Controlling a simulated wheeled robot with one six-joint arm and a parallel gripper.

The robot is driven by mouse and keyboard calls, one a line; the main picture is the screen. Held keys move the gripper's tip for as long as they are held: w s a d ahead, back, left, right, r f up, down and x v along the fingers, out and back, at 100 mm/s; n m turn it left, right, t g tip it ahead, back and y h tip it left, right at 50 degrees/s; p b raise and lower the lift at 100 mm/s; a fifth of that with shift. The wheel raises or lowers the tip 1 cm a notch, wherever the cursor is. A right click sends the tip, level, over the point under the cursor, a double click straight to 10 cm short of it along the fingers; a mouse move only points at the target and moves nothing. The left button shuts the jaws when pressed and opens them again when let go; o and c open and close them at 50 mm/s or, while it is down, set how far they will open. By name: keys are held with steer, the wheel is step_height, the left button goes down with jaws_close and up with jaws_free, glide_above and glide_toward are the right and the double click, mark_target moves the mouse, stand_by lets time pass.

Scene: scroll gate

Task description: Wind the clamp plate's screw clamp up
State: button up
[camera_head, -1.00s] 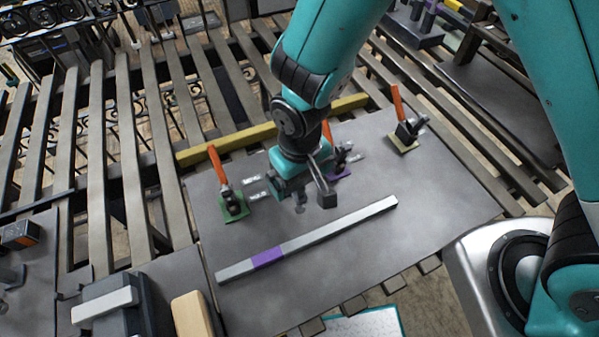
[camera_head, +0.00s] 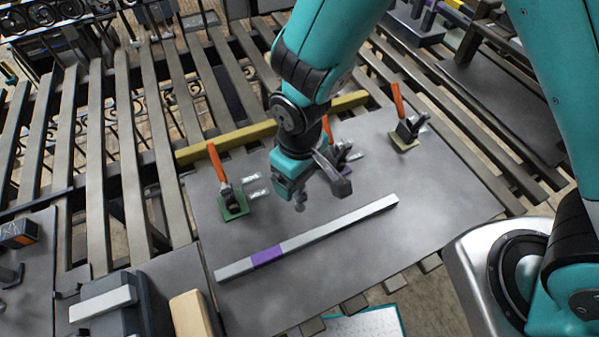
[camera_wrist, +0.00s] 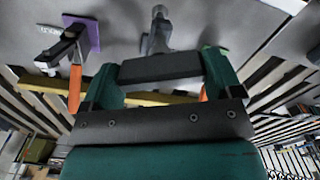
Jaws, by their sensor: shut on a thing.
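The grey clamp plate (camera_head: 400,205) lies flat on the slatted bench. In the wrist view, the screw clamp (camera_wrist: 158,30) stands out beyond my gripper (camera_wrist: 160,68).
Orange-handled clamps stand around: one on a green base (camera_head: 234,207) at left, one on a purple base (camera_head: 342,160) partly behind my arm, one on an olive base (camera_head: 404,142). A grey bar with a purple band (camera_head: 268,256) lies in front. A yellow beam (camera_head: 225,143) runs behind.

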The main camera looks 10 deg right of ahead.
steer(key=n+b, duration=0.1)
steer(key=n, duration=1.1)
steer(key=shift+n+b, duration=0.4)
stand_by(0.3)
steer(key=o, duration=0.7)
steer(key=shift+o, duration=0.2)
steer(key=shift+r, duration=0.1)
step_height(320, 180, up, 17)
steer(key=b, duration=0.2)
